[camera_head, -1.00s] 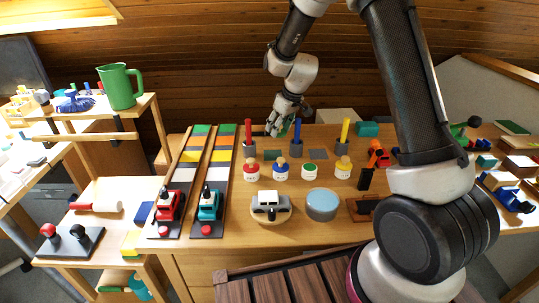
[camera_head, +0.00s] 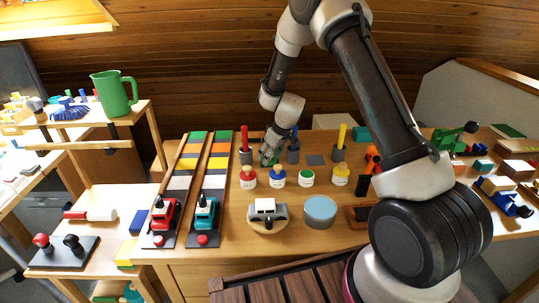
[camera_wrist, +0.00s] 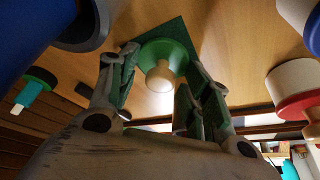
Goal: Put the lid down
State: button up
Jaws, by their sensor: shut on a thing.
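The green lid (camera_wrist: 178,55) with its pale wooden knob (camera_wrist: 160,76) is between the fingers of my gripper (camera_wrist: 162,58) in the wrist view. The fingers are shut on it. A dark green square (camera_wrist: 177,28) on the table lies just behind the lid; I cannot tell whether they touch. In the head view my gripper (camera_head: 268,158) is low over the table behind the red and blue jars, and hides the lid. The green jar (camera_head: 306,178) shows no knob on top.
A red jar (camera_head: 248,178), blue jar (camera_head: 278,178) and yellow jar (camera_head: 340,175) with knobs stand in front of my gripper. A red peg (camera_head: 245,140) in a holder stands left of it, a blue peg's holder (camera_head: 293,155) right. A grey square (camera_head: 315,160) is bare.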

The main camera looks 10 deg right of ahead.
jog(key=o, duration=0.6)
jog(key=v, duration=0.7)
jog(key=shift+s+d+r, duration=0.1)
jog(key=shift+s+r, duration=0.05)
jog(key=shift+r, duration=0.15)
